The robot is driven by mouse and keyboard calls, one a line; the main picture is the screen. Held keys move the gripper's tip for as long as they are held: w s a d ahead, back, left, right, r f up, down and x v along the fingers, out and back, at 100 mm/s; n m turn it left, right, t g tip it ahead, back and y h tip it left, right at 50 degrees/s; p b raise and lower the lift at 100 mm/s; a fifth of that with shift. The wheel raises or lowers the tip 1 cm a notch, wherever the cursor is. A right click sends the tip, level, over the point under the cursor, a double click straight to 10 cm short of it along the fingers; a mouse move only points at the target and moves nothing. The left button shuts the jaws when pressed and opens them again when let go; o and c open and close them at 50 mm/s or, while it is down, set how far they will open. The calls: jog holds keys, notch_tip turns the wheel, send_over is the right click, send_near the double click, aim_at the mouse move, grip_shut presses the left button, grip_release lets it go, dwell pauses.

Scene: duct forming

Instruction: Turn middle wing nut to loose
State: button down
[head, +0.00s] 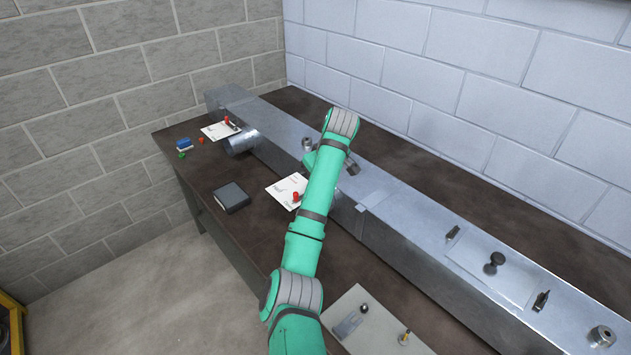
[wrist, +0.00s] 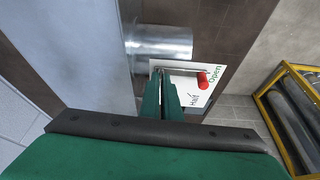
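The middle wing nut is not clearly visible; my arm covers that spot in the head view and my fingers cover it in the wrist view. The middle damper's white card (head: 283,189) and red handle (head: 296,197) show just left of my arm. In the wrist view, the red handle (wrist: 203,80) sits on a thin lever over the card (wrist: 193,98), marked "Open" and "Half". My gripper (wrist: 161,74) has its two green fingers close together, with tips at the lever's far end. I cannot tell whether they touch or hold the wing nut there.
The long metal duct (head: 400,215) lies along the dark table (head: 215,172). A round side pipe (wrist: 160,42) lies beyond my fingertips. Another card with a red handle (head: 227,120), a dark book (head: 231,197) and a light panel (head: 350,310) with small parts are nearby.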

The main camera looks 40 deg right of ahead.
jog(key=shift+f, duration=0.2)
jog(key=c, duration=2)
grip_release()
jog(key=shift+r, duration=0.1)
jog(key=shift+r, duration=0.1)
jog(key=v, duration=0.2)
jog(key=shift+s+r, duration=0.15)
jog(key=shift+r, duration=0.25)
jog(key=v, duration=0.7)
jog(key=shift+r, duration=0.3)
jog(key=shift+s, duration=0.15)
